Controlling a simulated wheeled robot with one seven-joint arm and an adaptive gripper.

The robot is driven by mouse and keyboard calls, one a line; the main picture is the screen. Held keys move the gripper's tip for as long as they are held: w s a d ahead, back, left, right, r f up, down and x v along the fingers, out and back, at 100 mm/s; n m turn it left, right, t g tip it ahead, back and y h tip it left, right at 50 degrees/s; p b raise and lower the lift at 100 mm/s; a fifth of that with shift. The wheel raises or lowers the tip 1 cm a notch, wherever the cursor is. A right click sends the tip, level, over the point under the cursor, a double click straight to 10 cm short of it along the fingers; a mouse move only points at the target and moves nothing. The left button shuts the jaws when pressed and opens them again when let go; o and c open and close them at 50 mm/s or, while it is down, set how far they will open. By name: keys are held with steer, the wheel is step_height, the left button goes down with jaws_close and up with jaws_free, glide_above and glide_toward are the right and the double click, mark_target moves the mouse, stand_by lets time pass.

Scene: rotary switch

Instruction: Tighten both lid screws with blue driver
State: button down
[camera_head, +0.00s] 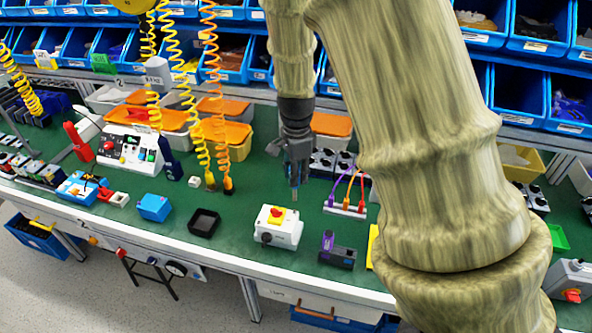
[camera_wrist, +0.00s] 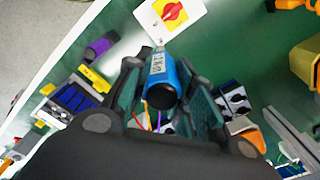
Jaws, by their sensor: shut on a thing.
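The white switch box (camera_head: 278,232) with a red and yellow rotary knob stands on the green bench below my gripper. In the wrist view its lid (camera_wrist: 190,22) is partly cut off at the top edge. My gripper (camera_head: 296,172) points down above the back right part of the box. In the wrist view my gripper (camera_wrist: 160,75) is shut on the blue driver (camera_wrist: 161,80), a short cylinder with a white label. The driver's thin bit points toward the near edge of the lid. I cannot tell whether it touches. The lid screws are too small to make out.
A dark block with a purple part (camera_head: 337,252) stands right of the box, and a black tray (camera_head: 204,222) stands left. A connector strip with purple and orange leads (camera_head: 346,208) is behind right. Coiled hoses (camera_head: 212,90) hang at left. Blue bins (camera_head: 528,92) line the back.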

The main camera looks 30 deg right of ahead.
steer(key=shift+f+b, duration=0.65)
steer(key=shift+f, duration=1.6)
steer(key=n+p, duration=0.1)
steer(key=n, duration=0.4)
steer(key=shift+w+r+p, duration=0.1)
steer(key=shift+p, duration=0.25)
steer(key=n, duration=0.3)
steer(key=shift+p, duration=0.35)
steer(key=n+p, duration=0.1)
steer(key=n, duration=0.2)
steer(key=shift+w+a+n, duration=0.1)
steer(key=shift+n, duration=0.3)
steer(key=n+p, duration=0.1)
steer(key=n, duration=0.3)
steer(key=shift+w, duration=0.1)
steer(key=n+p, duration=0.2)
steer(key=n, duration=0.2)
steer(key=shift+a, duration=0.15)
steer(key=n+p, duration=0.1)
steer(key=n, duration=0.3)
steer(key=shift+a, duration=0.1)
steer(key=shift+n+p, duration=0.55)
steer(key=shift+n, duration=0.25)
steer(key=n+p, duration=0.2)
steer(key=n, duration=0.4)
steer(key=shift+a+n+p, duration=0.1)
steer(key=shift+n+p, duration=0.2)
steer(key=shift+n, duration=0.1)
steer(key=shift+p, duration=0.35)
